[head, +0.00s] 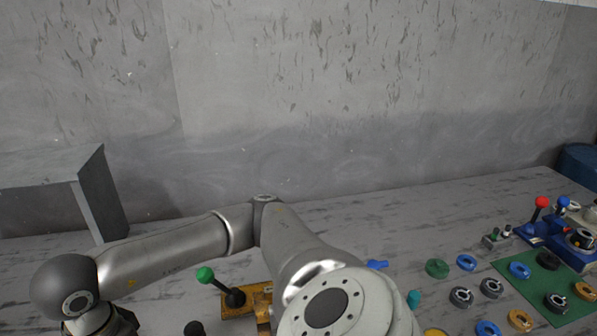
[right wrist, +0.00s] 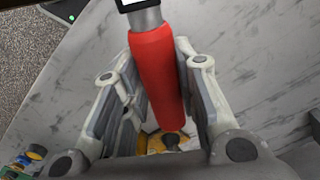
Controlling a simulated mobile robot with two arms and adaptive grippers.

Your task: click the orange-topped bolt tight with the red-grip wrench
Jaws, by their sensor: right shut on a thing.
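In the right wrist view, my right gripper (right wrist: 160,75) is shut on the red grip of the wrench (right wrist: 156,70). A grey shaft (right wrist: 146,19) and part of a pale, dark-edged head show at the top edge of that view. I cannot make out the orange-topped bolt in either view. My left gripper is in neither view.
In the head view, a yellow unit (head: 258,300) with a green-knobbed lever (head: 205,275) is partly behind my arm. Several coloured rings lie right, some on a green mat (head: 527,291). A blue unit (head: 569,250) with knobbed levers stands far right. A grey stand (head: 92,185) is left.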

